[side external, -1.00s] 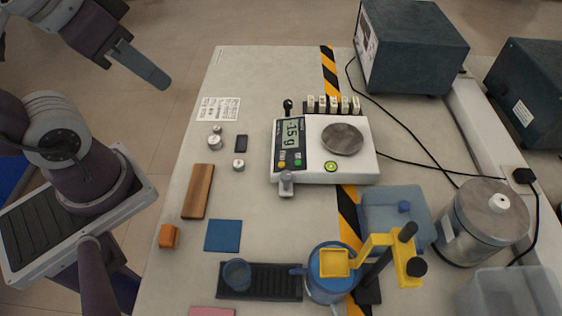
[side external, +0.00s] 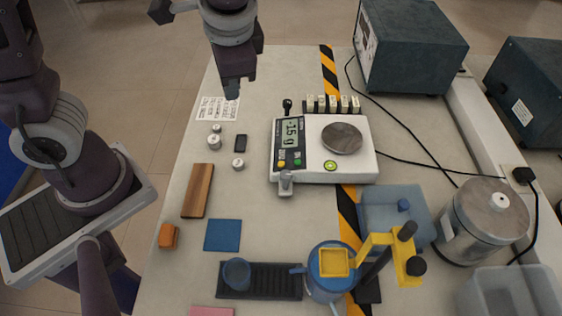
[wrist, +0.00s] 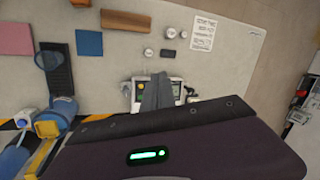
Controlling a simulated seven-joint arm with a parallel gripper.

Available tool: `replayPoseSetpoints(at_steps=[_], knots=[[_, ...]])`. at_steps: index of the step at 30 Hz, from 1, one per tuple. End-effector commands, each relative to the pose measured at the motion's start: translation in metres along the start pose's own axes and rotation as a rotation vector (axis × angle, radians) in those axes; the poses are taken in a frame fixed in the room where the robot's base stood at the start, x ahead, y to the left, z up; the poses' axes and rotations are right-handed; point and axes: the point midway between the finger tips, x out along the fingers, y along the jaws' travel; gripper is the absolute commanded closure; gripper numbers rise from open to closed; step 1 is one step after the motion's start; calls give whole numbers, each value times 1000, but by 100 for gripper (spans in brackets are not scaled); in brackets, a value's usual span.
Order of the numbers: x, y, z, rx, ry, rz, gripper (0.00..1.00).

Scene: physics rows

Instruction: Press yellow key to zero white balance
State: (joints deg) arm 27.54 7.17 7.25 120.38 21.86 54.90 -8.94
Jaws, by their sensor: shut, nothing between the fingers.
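A white balance (side external: 313,171) with a round steel pan (side external: 342,138) sits in the middle of the table. Its display (side external: 290,133) appears to read -1.5 g. My gripper (side external: 231,90) is shut and empty, pointing down, high and to the upper left of the balance. In the wrist view, my shut fingers (wrist: 155,92) cover part of the balance (wrist: 127,92); the yellow key (wrist: 141,86) shows just left of them.
Small metal weights (side external: 214,143), a black block (side external: 241,143) and a wooden bar (side external: 198,190) lie left of the balance. A black knob (side external: 287,104) and several white labelled blocks (side external: 333,104) stand behind it. A small post (side external: 286,182) stands at its front left corner.

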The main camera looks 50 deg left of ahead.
Motion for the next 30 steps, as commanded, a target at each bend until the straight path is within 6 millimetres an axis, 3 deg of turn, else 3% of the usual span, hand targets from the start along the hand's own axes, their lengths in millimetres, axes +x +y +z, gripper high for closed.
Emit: replayPoseSetpoints(at_steps=[3, 9, 13, 24, 30], knots=[[37, 18, -31, 156, -86, -122, 100], [79, 40, -60, 326, -149, -284, 100], [89, 46, -66, 364, -159, -324, 100], [92, 47, -67, 366, -161, -326, 100], [114, 56, -71, 367, -163, -326, 100]])
